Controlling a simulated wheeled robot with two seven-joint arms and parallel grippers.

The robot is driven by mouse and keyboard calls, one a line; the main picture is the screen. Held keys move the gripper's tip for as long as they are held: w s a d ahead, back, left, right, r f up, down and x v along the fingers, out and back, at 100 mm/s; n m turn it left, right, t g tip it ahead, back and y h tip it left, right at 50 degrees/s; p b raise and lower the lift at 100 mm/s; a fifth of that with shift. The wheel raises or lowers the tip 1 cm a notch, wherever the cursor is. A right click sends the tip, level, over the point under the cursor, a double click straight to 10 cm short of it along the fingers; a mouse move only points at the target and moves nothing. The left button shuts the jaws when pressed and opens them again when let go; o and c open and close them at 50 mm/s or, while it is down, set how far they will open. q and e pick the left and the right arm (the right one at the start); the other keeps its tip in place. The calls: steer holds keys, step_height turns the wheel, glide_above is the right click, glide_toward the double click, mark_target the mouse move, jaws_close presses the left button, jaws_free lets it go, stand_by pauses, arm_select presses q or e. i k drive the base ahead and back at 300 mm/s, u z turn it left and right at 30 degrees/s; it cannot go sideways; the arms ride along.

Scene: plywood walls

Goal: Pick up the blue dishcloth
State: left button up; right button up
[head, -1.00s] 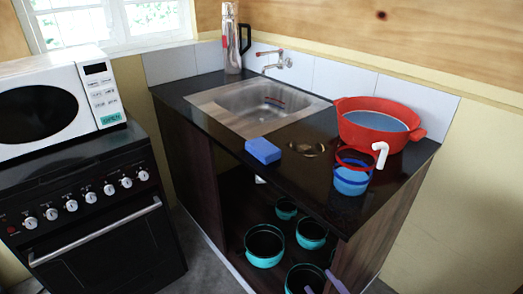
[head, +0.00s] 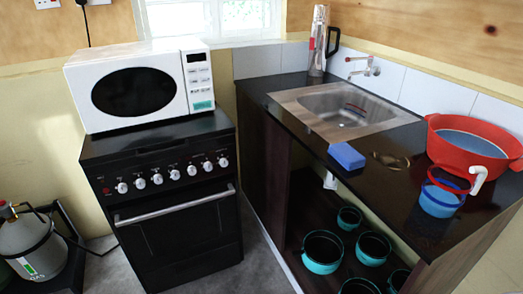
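A small blue block-shaped item (head: 347,156), which looks like the folded blue dishcloth, lies on the black countertop (head: 310,138). It is at the front edge of the counter, just in front of the sink (head: 345,112). Nothing covers it. Neither of my grippers shows in the head view.
A flask (head: 318,42) stands behind the sink. Teal pots (head: 322,252) sit on the open shelf below. A stove (head: 175,225) with a microwave (head: 140,88) stands left.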

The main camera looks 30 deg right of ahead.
mark_target(345, 155)
steer(key=u, duration=0.35)
steer(key=i, duration=1.75)
steer(key=z, duration=3)
